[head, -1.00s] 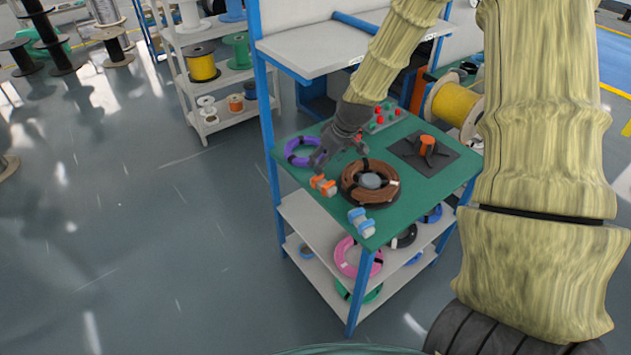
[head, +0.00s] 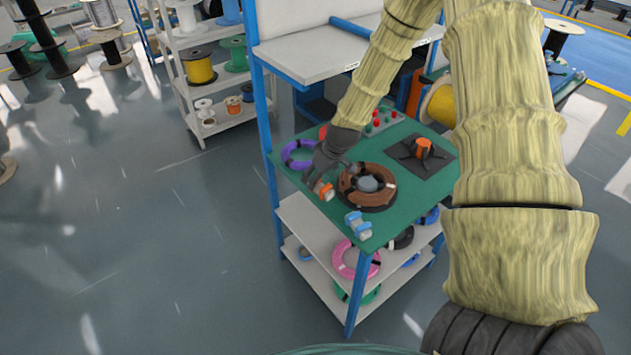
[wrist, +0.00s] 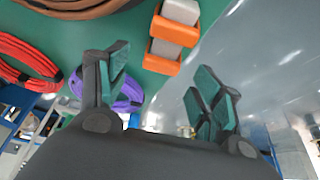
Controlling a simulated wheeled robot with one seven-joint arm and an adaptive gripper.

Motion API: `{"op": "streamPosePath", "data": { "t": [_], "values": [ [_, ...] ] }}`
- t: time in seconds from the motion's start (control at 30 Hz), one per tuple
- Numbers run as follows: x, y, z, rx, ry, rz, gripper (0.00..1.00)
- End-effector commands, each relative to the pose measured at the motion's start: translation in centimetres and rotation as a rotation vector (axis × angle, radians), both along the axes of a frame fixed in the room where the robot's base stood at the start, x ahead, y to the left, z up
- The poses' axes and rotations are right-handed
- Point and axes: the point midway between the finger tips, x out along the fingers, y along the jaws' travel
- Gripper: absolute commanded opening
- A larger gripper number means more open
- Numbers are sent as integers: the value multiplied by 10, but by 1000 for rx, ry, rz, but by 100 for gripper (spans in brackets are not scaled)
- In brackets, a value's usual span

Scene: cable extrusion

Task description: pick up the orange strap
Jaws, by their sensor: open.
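The orange strap (head: 326,191) lies near the front-left edge of the green tabletop, partly hidden by my gripper in the head view. In the wrist view the orange strap (wrist: 173,52) shows as two orange bands with a pale grey piece between them, at the top centre beyond the fingertips. My gripper (head: 323,175) is close to the strap. In the wrist view my gripper (wrist: 163,68) has its two fingers spread wide, with nothing held between them.
The brown coil (head: 352,192) lies just right of my gripper. A purple coil (head: 291,154) is behind it to the left. A blue strap (head: 357,226) lies nearer the front corner. A dark plate with an orange-topped hub (head: 423,150) sits at the right.

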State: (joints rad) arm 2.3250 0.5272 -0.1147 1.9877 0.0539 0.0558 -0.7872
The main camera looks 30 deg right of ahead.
Motion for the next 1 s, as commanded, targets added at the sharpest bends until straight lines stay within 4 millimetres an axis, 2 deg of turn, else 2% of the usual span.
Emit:
{"op": "streamPosePath", "data": {
  "t": [0.4,0.73,0.77,0.97,1.0],
  "values": [
    [11,3,-30,1,0,1,66],
    [12,3,-33,0,0,1,66],
    [12,3,-33,0,0,1,64],
    [12,3,-33,0,0,1,31],
    [12,3,-33,0,0,1,31]
  ]
}}
